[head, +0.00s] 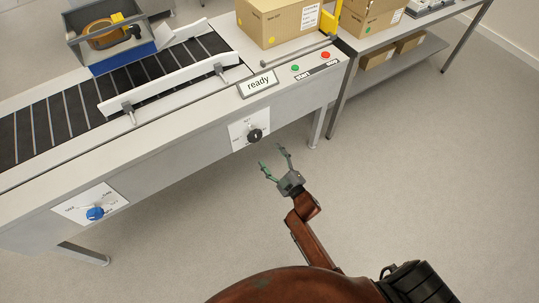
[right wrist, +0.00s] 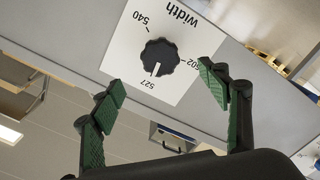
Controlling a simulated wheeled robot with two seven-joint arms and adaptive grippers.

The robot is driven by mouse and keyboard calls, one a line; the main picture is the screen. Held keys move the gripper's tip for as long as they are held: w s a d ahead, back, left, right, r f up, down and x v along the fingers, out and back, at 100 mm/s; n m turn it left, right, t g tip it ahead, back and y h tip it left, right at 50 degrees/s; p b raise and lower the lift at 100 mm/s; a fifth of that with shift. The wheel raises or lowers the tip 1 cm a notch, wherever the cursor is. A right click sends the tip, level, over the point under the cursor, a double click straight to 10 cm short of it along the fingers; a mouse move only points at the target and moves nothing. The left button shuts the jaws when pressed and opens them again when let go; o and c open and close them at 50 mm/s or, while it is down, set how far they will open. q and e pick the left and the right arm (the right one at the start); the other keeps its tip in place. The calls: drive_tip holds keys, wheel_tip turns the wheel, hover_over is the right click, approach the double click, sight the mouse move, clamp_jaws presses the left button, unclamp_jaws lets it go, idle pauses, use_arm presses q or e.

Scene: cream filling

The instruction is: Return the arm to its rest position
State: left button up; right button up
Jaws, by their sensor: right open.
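My right gripper (head: 274,163) is open and empty in the head view, below and to the right of the black knob (head: 254,135) on the conveyor's front panel. In the right wrist view the two fingers of my right gripper (right wrist: 163,92) stand wide apart. The black knob (right wrist: 159,57) shows between and beyond them, on a white plate (right wrist: 187,78) marked "width" with 540, 527 and 502. The knob's white mark points close to 527. No finger visibly touches the knob. My left gripper is not in view.
The conveyor (head: 170,150) carries a grey bin (head: 108,35) at the upper left and a cardboard box (head: 281,20). A blue knob (head: 95,213) is on the front at left. A "ready" sign (head: 258,84) stands near green and red buttons. Open floor (head: 430,170) lies at right.

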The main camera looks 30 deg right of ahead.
drive_tip(key=shift+f, duration=0.1)
drive_tip(key=s+d+f+m+g+h, duration=0.1)
drive_tip(key=s+d+f+m+g, duration=0.15)
drive_tip(key=s+f, duration=0.7)
drive_tip(key=s+d+f+m+g+h, duration=0.15)
drive_tip(key=s+f+g, duration=0.25)
drive_tip(key=s+f, duration=0.5)
drive_tip(key=s+d+f+m+g, duration=0.2)
drive_tip(key=s+d+f+g, duration=0.15)
drive_tip(key=s+f, duration=0.55)
drive_tip(key=s+a+f+m+g, duration=0.15)
drive_tip(key=s+f+g, duration=0.35)
drive_tip(key=s, duration=0.8)
drive_tip(key=s+f+m+g, duration=0.2)
drive_tip(key=s+f, duration=0.5)
drive_tip(key=s, duration=0.6)
use_arm(q)
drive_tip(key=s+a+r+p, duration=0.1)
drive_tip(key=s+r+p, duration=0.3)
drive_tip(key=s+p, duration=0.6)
drive_tip(key=p, duration=0.6)
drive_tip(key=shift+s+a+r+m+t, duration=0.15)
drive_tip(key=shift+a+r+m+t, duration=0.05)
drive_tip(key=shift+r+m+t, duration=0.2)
use_arm(e)
drive_tip(key=s+r, duration=0.4)
drive_tip(key=s, duration=1)
drive_tip(key=shift+d+n+g, duration=0.3)
drive_tip(key=shift+d+n, duration=0.05)
